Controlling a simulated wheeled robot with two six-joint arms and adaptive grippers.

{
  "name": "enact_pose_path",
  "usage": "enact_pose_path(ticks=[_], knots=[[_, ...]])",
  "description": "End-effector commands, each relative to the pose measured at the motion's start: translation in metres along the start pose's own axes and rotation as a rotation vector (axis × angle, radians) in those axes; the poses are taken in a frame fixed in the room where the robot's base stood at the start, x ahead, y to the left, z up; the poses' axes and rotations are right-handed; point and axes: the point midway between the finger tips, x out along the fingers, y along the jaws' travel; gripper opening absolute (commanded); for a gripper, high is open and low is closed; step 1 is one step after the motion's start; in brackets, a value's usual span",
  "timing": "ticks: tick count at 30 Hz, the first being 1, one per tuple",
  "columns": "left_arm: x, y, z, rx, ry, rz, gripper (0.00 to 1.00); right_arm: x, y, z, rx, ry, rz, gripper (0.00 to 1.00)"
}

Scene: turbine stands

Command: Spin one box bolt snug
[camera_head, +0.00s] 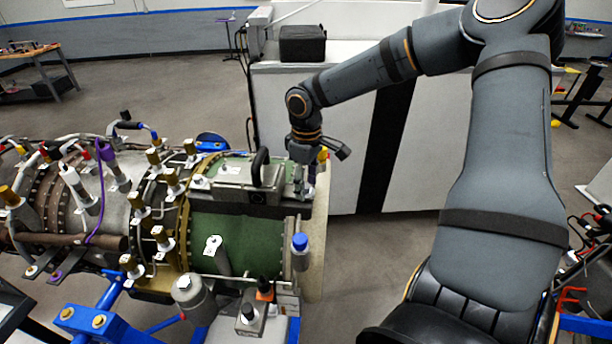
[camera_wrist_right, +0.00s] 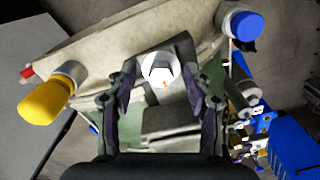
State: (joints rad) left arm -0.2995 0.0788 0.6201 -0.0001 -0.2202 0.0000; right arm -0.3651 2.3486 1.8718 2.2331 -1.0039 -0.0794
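The grey box (camera_head: 248,178) with a black handle sits on top of the green turbine casing. My right gripper (camera_head: 306,178) reaches down at the right end of this box, beside the casing's end flange. In the right wrist view, the right gripper (camera_wrist_right: 158,72) has its two dark fingers apart. A white, round-topped bolt (camera_wrist_right: 160,66) shows between the fingertips, with a small gap visible on each side. How deep the bolt sits and whether it is seated cannot be told. My left gripper does not show.
A blue-capped fitting (camera_head: 300,243) stands on the flange near the gripper; it also shows in the right wrist view (camera_wrist_right: 245,26). A yellow-capped fitting (camera_wrist_right: 46,101) is on the other side. Many pipes and brass fittings crowd the turbine's left part. A white cabinet (camera_head: 350,135) stands behind.

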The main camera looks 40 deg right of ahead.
Motion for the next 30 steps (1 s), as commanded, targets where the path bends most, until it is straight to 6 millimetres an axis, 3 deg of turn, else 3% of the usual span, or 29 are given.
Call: enact_pose_path(ticks=[3,6,15,30], knots=[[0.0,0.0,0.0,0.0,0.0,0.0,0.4,0.0,0.0,0.0,0.0,0.0,0.0,0.52],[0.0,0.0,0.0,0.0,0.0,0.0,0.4,0.0,0.0,0.0,0.0,0.0,0.0,0.59],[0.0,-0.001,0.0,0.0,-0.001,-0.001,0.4,-0.002,0.0,0.0,0.0,0.0,0.0,0.59],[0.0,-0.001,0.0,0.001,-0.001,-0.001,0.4,-0.046,0.0,0.0,0.0,0.001,0.001,0.59]])
